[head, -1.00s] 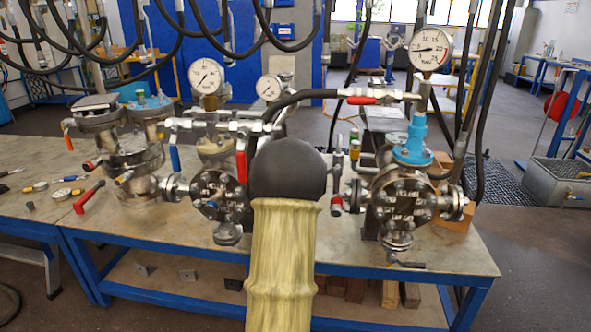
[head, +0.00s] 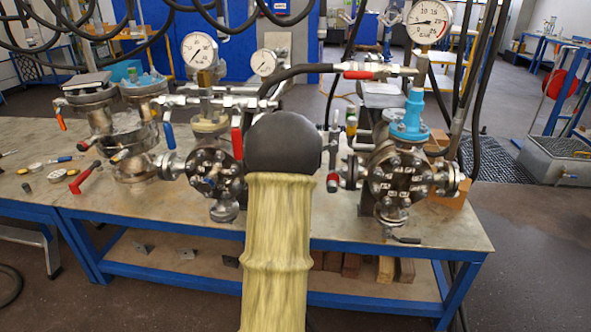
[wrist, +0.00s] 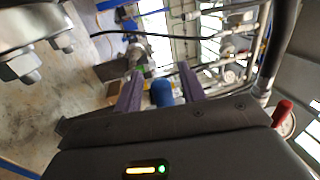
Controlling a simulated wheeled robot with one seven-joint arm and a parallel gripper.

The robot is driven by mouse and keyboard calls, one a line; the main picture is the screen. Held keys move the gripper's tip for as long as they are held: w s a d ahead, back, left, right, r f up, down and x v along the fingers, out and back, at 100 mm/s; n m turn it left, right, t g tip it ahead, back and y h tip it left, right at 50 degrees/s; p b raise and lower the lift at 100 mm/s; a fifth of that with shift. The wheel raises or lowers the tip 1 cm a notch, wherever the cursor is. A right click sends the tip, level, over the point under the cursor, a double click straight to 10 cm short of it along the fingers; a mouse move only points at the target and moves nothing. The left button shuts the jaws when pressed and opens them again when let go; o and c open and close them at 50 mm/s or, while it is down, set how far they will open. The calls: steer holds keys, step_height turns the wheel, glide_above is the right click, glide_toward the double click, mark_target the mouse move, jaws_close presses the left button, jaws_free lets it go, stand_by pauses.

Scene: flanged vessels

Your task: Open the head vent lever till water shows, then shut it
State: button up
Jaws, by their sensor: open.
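Two flanged vessels stand on the bench: a middle one with a bolted dark flange (head: 216,173) and a right one with a bolted flange (head: 398,180) under a blue fitting (head: 411,118). Levers in the head view include a blue one (head: 169,135), a red one (head: 237,142) and a red one on the upper pipe (head: 358,75). I cannot tell which is the head vent lever. No water shows. My gripper (wrist: 160,80) is open in the wrist view, with a blue rounded thing (wrist: 162,94) seen between its purple fingers; contact is unclear. My arm hides the gripper in the head view.
Gauges (head: 200,48) (head: 429,22) stand above the vessels. A black hose (head: 300,72) runs to the upper pipe. At left stand other flanged vessels (head: 128,140), and a red-handled item (head: 84,178) lies on the bench (head: 300,226). A steel flange with bolts (wrist: 45,40) is close in the wrist view.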

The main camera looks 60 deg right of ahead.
steer(key=b+v, duration=0.5)
steer(key=v, duration=1.1)
steer(key=shift+a+f+b, duration=0.2)
steer(key=shift+b, duration=0.1)
